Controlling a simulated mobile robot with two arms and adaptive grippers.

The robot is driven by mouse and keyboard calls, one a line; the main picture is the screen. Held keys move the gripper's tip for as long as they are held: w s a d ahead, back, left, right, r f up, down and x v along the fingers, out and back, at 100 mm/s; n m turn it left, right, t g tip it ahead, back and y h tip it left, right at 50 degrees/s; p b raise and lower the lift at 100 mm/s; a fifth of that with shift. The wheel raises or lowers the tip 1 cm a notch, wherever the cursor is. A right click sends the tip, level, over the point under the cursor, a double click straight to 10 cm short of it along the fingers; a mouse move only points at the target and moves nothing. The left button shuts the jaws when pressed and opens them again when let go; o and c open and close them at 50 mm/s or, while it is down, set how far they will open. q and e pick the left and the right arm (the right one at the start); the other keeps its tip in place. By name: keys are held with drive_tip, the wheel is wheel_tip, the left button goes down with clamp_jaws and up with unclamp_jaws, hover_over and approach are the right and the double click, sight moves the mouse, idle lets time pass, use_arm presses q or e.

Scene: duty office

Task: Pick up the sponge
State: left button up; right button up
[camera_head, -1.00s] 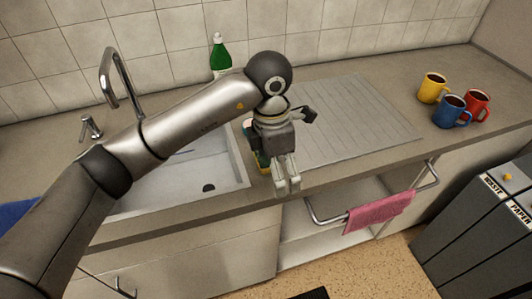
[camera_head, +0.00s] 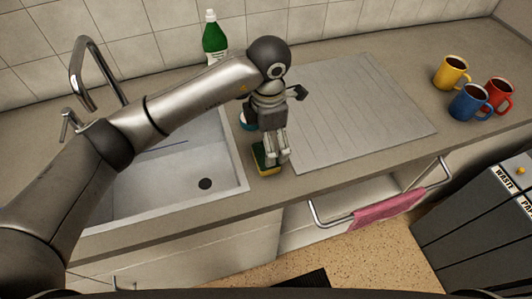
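The sponge (camera_head: 261,168), yellow with a dark green top, lies on the counter strip between the sink and the ribbed drainboard. My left gripper (camera_head: 277,161) points down at its right side and hides part of it. Its fingers look close together; I cannot tell whether they touch the sponge or how far apart they are. The sponge rests on the counter. My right gripper is not in view.
The sink (camera_head: 150,204) with a tap (camera_head: 78,68) is to the left, a green bottle (camera_head: 214,40) behind. A small partly hidden object (camera_head: 246,121) stands behind my gripper. Yellow (camera_head: 452,73), blue (camera_head: 469,103) and red (camera_head: 498,96) mugs stand right. The drainboard (camera_head: 360,110) is clear.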

use_arm(q)
drive_tip(key=shift+f, duration=0.3)
drive_tip(key=shift+w+f+p, duration=0.15)
drive_tip(key=shift+f+p, duration=0.15)
drive_tip(key=f+p, duration=0.2)
drive_tip(key=f, duration=0.2)
drive_tip(key=shift+a, duration=0.2)
drive_tip(key=shift+f, duration=0.35)
drive_tip(key=c, duration=0.7)
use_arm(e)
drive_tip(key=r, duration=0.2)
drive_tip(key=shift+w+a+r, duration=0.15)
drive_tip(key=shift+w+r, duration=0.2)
